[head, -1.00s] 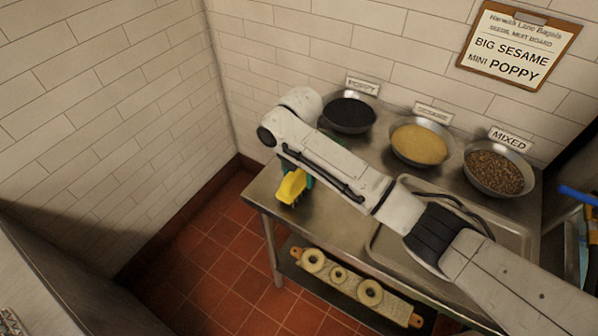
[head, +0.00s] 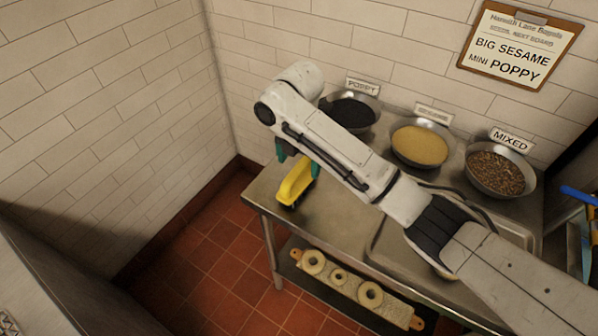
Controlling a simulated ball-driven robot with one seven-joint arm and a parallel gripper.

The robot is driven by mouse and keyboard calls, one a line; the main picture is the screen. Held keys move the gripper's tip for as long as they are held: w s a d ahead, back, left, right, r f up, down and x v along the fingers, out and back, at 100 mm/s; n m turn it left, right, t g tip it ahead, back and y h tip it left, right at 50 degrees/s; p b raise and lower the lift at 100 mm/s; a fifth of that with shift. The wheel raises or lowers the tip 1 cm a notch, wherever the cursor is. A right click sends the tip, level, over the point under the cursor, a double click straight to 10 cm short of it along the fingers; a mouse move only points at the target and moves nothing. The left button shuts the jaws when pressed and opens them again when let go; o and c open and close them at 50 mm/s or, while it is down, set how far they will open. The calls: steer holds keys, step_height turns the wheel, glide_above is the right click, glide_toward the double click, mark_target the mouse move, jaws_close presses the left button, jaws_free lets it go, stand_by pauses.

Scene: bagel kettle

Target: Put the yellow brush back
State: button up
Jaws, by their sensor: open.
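The yellow brush (head: 295,182) lies on the steel table (head: 318,214) near its left front corner, with dark bristles partly showing along its right side. My gripper (head: 297,163) is above and behind the brush, with its two green fingers spread apart. One finger shows to the left of the brush's far end and the other to the right. The gripper is open and holds nothing. My arm hides part of the table behind it.
Bowls of poppy (head: 350,113), sesame (head: 420,146) and mixed seeds (head: 495,172) stand along the back wall. A tray (head: 380,248) lies under my arm. A board with several bagels (head: 345,283) rests on the lower shelf. A clipboard (head: 519,45) hangs on the wall.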

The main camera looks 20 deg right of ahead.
step_height(320, 180, up, 7)
steer(key=shift+f+p, duration=0.1)
steer(key=shift+p, duration=0.25)
stand_by(0.4)
